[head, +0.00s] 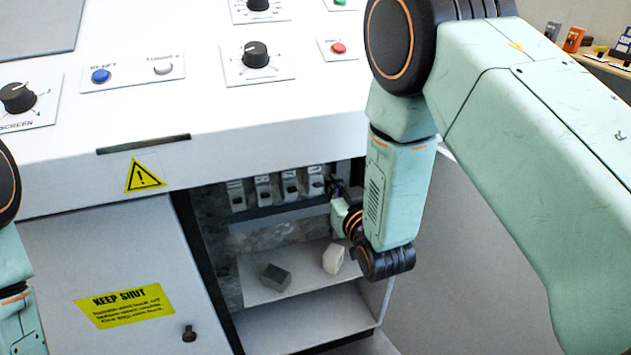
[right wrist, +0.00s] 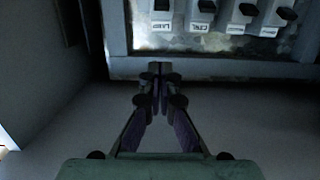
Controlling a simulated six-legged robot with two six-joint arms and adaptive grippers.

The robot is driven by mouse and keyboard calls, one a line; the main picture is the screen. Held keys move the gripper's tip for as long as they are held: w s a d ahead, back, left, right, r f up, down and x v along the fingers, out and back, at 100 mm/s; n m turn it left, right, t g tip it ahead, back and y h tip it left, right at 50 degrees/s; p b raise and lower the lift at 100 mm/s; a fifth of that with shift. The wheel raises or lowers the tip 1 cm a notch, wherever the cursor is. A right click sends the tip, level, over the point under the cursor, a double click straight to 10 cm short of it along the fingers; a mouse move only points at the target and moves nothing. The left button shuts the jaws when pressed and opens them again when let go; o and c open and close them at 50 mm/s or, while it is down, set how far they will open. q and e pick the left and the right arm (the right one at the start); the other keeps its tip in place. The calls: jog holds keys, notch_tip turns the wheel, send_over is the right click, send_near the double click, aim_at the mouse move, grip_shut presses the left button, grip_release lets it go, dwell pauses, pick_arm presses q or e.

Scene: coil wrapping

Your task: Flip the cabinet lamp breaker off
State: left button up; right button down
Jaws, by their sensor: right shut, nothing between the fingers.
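A row of breakers with black toggles sits in the open cabinet bay. The lamp breaker (head: 316,180) is at the right end of the row. In the right wrist view the lamp breaker (right wrist: 161,25) is at the left end, its label upside down. My right gripper (head: 337,188) is close to the lamp breaker, partly hidden by my arm. In the right wrist view my right gripper (right wrist: 158,70) is shut and empty, its tips just below the lamp breaker's label; contact cannot be told. The lamp toggle's on or off position is unclear. My left gripper is outside the view.
A dark block (head: 275,277) and a pale block (head: 333,258) lie on the shelf (head: 262,294) below the breakers. A closed door with a yellow sign (head: 125,306) is left of the bay. The control panel (head: 215,115) overhangs the opening.

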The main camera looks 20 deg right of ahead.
aim_at(318, 176)
jog(key=shift+s+d, duration=0.1)
jog(key=w+b, duration=0.1)
jog(key=w, duration=0.2)
jog(key=w+f+b, duration=0.1)
jog(key=w, duration=0.2)
jog(key=w+b, duration=0.1)
jog(key=w, duration=0.2)
jog(key=shift+f, duration=0.3)
jog(key=f, duration=0.1)
jog(key=f+b, duration=0.1)
jog(key=shift+s+f, duration=0.2)
jog(key=shift+f, duration=0.15)
jog(key=shift+s+f, duration=0.3)
jog(key=shift+f, duration=0.05)
jog(key=shift+f, duration=0.1)
